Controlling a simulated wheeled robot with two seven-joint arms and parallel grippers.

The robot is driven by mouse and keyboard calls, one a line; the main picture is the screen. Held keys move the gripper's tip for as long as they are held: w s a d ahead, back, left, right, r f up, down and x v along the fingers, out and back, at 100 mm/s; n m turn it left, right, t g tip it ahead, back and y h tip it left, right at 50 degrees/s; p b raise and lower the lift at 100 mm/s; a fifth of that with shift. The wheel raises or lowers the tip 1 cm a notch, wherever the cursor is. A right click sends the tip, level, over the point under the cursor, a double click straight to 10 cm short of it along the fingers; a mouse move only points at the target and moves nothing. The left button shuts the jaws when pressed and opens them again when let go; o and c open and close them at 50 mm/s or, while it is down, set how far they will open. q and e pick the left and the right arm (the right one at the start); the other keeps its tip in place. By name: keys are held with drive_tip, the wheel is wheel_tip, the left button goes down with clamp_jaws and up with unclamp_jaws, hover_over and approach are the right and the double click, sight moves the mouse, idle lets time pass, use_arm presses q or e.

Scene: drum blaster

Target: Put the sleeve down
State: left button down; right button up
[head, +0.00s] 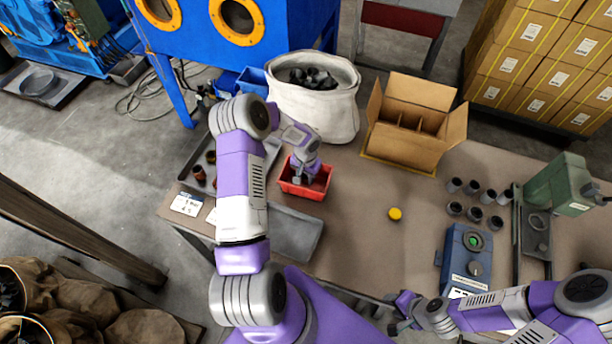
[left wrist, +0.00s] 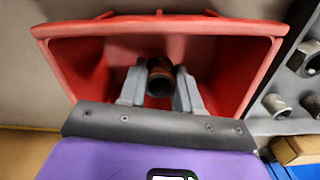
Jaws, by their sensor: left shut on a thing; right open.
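My left gripper (head: 304,176) reaches down into the red bin (head: 318,192) on the table. In the left wrist view, its two grey fingers (left wrist: 160,92) are shut on a rusty brown sleeve (left wrist: 160,70), seen open end on. The sleeve is inside the walls of the red bin (left wrist: 85,70); I cannot tell whether it touches the floor. In the head view the arm hides this sleeve. My right gripper (head: 402,318) is open and empty at the table's front edge.
A grey tray (head: 186,182) with rusty sleeves lies left of the bin. A white sack (head: 325,112) and an open carton (head: 412,125) stand behind. Several grey sleeves (head: 474,187), a blue box (head: 465,262) and a green press (head: 560,185) are right. A yellow disc (head: 395,214) lies mid-table, with clear room around it.

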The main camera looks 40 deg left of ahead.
use_arm(q)
drive_tip(key=shift+f, duration=0.15)
drive_tip(key=c, duration=0.8)
unclamp_jaws()
